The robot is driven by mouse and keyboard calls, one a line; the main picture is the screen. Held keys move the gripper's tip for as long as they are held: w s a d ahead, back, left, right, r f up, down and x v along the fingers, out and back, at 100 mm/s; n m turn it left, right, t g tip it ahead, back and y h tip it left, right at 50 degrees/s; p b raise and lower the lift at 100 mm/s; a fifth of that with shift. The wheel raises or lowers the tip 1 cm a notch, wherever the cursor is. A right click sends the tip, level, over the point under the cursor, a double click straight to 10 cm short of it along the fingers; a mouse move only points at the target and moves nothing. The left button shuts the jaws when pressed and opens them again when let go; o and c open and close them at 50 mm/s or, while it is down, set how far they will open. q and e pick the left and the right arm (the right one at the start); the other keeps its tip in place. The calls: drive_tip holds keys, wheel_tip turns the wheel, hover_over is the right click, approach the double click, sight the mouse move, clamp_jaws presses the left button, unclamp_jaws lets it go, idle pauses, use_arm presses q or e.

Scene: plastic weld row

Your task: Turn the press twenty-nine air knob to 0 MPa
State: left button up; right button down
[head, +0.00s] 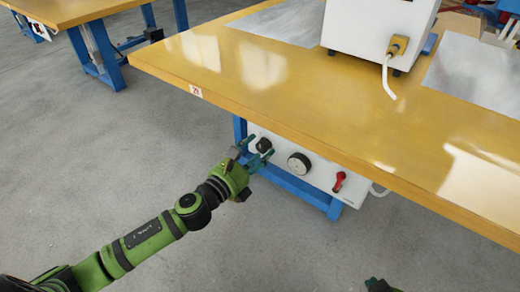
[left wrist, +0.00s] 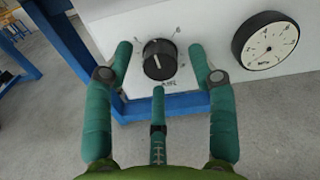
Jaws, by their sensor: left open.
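The black air knob (head: 264,146) is on the white panel (head: 325,174) under the front edge of the table marked 29 (head: 195,91). In the left wrist view the knob (left wrist: 159,60) has a pale pointer line and "AIR" printed below it. Marks surround it, too small to read. My left gripper (head: 252,153) is open in front of the knob. Its two green fingers appear on either side of the knob, with gaps, and a third finger points up from below. I cannot tell how far the fingertips are from the panel. A dark green piece, probably my right gripper (head: 381,285), barely shows at the bottom edge.
A round dial gauge (head: 299,163) is right of the knob, also in the left wrist view (left wrist: 265,46). Further right is a red lever (head: 339,181). The tabletop (head: 230,80) overhangs the panel. The floor in front is clear.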

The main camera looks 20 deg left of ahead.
use_arm(q)
drive_tip(key=shift+w+d, duration=0.3)
drive_tip(key=shift+w, duration=0.35)
use_arm(e)
drive_tip(key=shift+w+a+r, duration=0.1)
drive_tip(key=shift+w+r, duration=0.1)
drive_tip(key=shift+w, duration=0.05)
use_arm(q)
drive_tip(key=c, duration=1.1)
drive_tip(key=shift+c, duration=0.2)
